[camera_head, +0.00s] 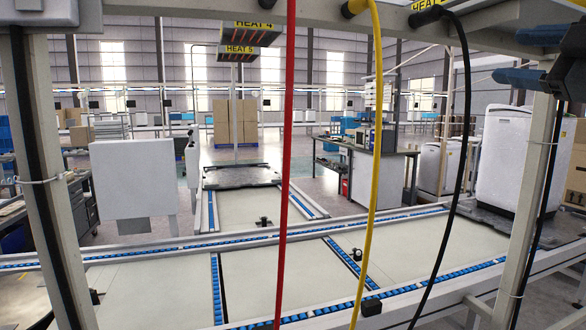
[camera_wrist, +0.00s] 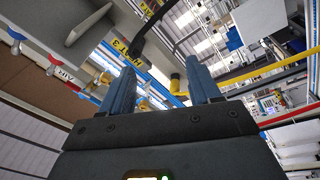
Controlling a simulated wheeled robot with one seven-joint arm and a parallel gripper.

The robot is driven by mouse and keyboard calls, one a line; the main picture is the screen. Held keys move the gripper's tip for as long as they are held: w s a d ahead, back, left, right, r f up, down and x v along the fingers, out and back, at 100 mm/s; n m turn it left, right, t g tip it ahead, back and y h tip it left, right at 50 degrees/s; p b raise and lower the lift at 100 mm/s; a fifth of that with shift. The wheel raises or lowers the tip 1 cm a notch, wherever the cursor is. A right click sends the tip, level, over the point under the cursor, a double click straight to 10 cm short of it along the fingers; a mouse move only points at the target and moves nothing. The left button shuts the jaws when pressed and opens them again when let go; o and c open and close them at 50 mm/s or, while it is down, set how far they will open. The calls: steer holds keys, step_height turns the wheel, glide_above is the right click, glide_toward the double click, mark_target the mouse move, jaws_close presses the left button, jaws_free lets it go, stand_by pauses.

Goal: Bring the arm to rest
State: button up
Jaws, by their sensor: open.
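My gripper (camera_head: 507,55) is at the upper right in the head view, its two blue fingers pointing left beside the right frame post. In the wrist view my gripper (camera_wrist: 160,66) shows both blue fingers spread apart, with nothing held between them. A yellow cable end (camera_wrist: 176,84) appears beyond the gap; I cannot tell its distance. The rest of my arm is mostly out of view.
Red (camera_head: 286,160), yellow (camera_head: 372,170) and black (camera_head: 459,150) cables hang from an overhead beam. A conveyor (camera_head: 270,270) with blue rollers runs below. A white appliance (camera_head: 510,155) stands at right. Coloured taps (camera_wrist: 52,70) show in the wrist view.

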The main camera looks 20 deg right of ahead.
steer(key=a+f+m+h, duration=0.1)
steer(key=a+f+m, duration=0.25)
steer(key=f, duration=0.65)
steer(key=a+f+m+h, duration=0.1)
steer(key=a+f+m, duration=0.25)
steer(key=f, duration=0.65)
steer(key=a+f+m+h, duration=0.15)
steer(key=f+m, duration=0.35)
steer(key=f, duration=0.5)
steer(key=s+a+f+m+g, duration=0.2)
steer(key=s+a+f, duration=0.3)
steer(key=f, duration=0.3)
steer(key=s+a+f+g, duration=0.1)
steer(key=s+a+f, duration=0.35)
steer(key=s, duration=0.35)
steer(key=s+a+f+g, duration=0.1)
steer(key=s+a+f, duration=0.2)
steer(key=s+f, duration=0.4)
steer(key=s+a+y, duration=0.1)
steer(key=s, duration=0.7)
steer(key=s+a+r+n+g+y, duration=0.1)
steer(key=s, duration=0.7)
steer(key=shift+a+r, duration=0.25)
steer(key=shift+a, duration=0.1)
steer(key=shift+c, duration=0.4)
